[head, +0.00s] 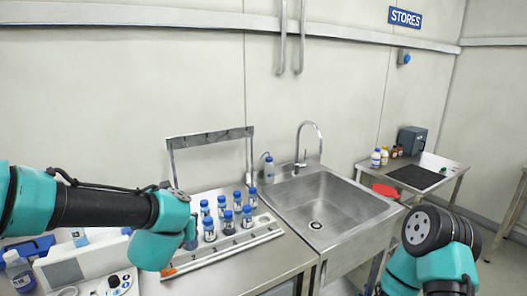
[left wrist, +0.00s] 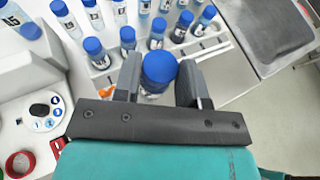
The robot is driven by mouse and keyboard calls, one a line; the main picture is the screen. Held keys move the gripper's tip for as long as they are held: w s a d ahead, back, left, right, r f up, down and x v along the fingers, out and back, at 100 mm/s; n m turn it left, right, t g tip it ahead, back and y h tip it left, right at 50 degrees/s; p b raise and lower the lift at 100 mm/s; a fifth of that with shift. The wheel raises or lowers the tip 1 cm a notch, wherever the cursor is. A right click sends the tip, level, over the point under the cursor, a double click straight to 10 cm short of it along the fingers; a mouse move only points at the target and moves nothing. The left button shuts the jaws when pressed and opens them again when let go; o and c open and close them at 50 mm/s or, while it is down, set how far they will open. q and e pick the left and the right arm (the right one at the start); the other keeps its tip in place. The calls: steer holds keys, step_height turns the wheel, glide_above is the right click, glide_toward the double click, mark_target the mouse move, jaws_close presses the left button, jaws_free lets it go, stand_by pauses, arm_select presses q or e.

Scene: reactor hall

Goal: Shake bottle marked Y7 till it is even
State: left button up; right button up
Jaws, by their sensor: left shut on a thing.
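My left gripper (left wrist: 161,72) is shut on a blue-capped bottle (left wrist: 159,67), with one finger on each side of it. Its label is hidden, so I cannot read whether it says Y7. In the head view my left gripper (head: 185,237) is at the left end of the white bottle rack (head: 182,268), and the held bottle is mostly hidden. I cannot tell whether it is clear of the rack. Several similar blue-capped bottles stand upright in the rack, their marks too small to read. My right arm shows at lower right, but its gripper is out of view.
A steel sink (head: 318,200) with a tap (head: 307,145) is right of the rack. A metal frame (head: 210,138) stands behind the bottles. A white device (head: 80,265) is at left. A side table (head: 448,166) with small bottles stands at far right.

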mark_target(191, 251)
arm_select(q)
steer(key=shift+f, duration=1.95)
steer(key=shift+w, duration=0.1)
